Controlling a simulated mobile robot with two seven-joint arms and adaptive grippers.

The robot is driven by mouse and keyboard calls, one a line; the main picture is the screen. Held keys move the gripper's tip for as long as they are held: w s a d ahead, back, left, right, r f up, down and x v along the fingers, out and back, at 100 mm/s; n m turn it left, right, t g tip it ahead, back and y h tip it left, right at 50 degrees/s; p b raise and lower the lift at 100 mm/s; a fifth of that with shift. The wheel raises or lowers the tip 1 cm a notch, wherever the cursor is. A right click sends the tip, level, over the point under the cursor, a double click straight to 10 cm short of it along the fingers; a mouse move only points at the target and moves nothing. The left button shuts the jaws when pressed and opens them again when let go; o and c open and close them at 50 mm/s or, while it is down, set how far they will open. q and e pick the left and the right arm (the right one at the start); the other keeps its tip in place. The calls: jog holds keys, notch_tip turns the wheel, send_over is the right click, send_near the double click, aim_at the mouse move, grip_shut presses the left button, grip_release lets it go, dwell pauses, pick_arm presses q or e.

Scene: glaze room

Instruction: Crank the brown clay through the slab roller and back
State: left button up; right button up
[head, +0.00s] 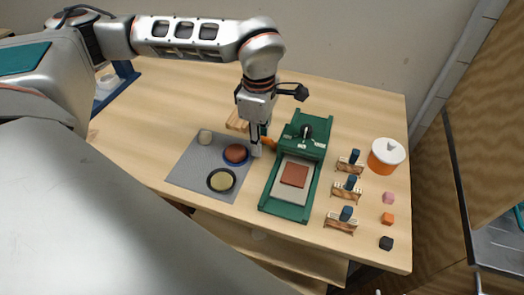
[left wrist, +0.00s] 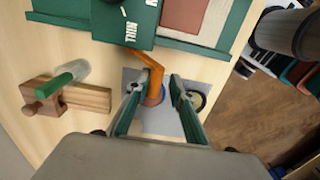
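The green slab roller (head: 306,135) stands on the table right of centre in the head view. The brown clay (head: 294,175) lies as a flat square on its pale bed, on the near side of the roller housing. The orange crank (head: 268,143) sticks out from the housing's left side; it also shows in the left wrist view (left wrist: 151,68). My left gripper (head: 257,149) points down beside the crank. In the left wrist view its fingers (left wrist: 156,95) are apart, with the crank's end between them; I cannot tell whether they touch it. My right gripper is not in view.
A wooden piece (head: 237,121) lies behind the gripper.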

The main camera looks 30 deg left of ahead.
pick_arm(q)
jog(key=shift+s+d+f+b, duration=0.25)
jog(key=shift+s+f+b, duration=0.6)
jog(key=shift+s+f, duration=0.1)
jog(key=shift+w, duration=0.25)
jog(key=shift+w+a, duration=0.1)
jog(key=shift+w, duration=0.1)
notch_tip(320, 180, up, 7)
jog(key=p, duration=0.3)
dwell(0.6)
